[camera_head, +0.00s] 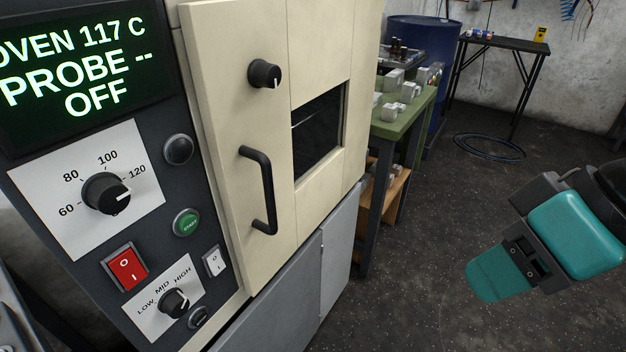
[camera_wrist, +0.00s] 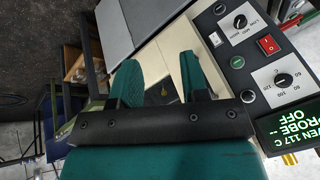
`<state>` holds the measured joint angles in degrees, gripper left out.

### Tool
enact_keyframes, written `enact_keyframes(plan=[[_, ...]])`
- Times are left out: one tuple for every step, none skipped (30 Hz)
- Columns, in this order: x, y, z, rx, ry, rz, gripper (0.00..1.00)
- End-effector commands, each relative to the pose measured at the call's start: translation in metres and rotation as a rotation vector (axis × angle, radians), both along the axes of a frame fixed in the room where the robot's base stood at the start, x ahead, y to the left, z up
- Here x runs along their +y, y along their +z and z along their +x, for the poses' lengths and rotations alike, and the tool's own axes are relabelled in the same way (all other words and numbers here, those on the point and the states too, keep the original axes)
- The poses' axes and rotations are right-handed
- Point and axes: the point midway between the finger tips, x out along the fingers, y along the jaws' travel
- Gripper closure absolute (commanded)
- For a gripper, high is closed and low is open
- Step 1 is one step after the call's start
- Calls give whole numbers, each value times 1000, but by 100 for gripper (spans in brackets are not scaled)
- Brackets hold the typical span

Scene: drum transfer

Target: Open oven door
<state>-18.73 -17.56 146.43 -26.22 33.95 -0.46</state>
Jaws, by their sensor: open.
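The oven door (camera_head: 225,100) is a cream panel with a dark window (camera_head: 317,134), and it looks shut. Its black vertical bar handle (camera_head: 259,190) is on the left part of the door, below a black knob (camera_head: 264,75). My gripper (camera_head: 497,280) is at the right of the head view, over the floor and well apart from the handle. In the wrist view, my gripper (camera_wrist: 160,78) shows two teal fingers spread apart with nothing between them. The cream door (camera_wrist: 160,65) shows beyond the fingers there; the handle is not clearly visible in that view.
The control panel (camera_head: 175,222) left of the door has a display (camera_head: 85,62) reading "OVEN 117 C, PROBE --, OFF", dials and a red switch (camera_head: 124,268). A green bench (camera_head: 400,123) with metal parts stands right of the oven. A blue drum (camera_head: 425,38) is behind. Open floor lies in front.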

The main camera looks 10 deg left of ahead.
Motion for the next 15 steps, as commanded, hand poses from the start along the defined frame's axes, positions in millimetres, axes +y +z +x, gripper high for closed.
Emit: enact_keyframes(plan=[[13, -27, 7, -67, 16, 43, 59], [22, -35, 12, -117, 23, 75, 59], [34, -46, 19, -190, 31, 124, 59], [43, -52, 25, -249, 39, 163, 59], [53, -58, 29, -308, 46, 205, 59], [65, -63, 35, -391, 55, 261, 59], [74, -66, 39, -450, 61, 305, 59], [82, -68, 42, -507, 66, 348, 59], [92, -69, 45, -582, 72, 403, 59], [99, -68, 46, -634, 76, 445, 59], [105, -68, 46, -683, 78, 485, 59], [111, -66, 46, -744, 82, 533, 59], [116, -64, 46, -786, 83, 567, 59], [119, -62, 45, -823, 83, 599, 59], [123, -59, 44, -865, 83, 635, 59]])
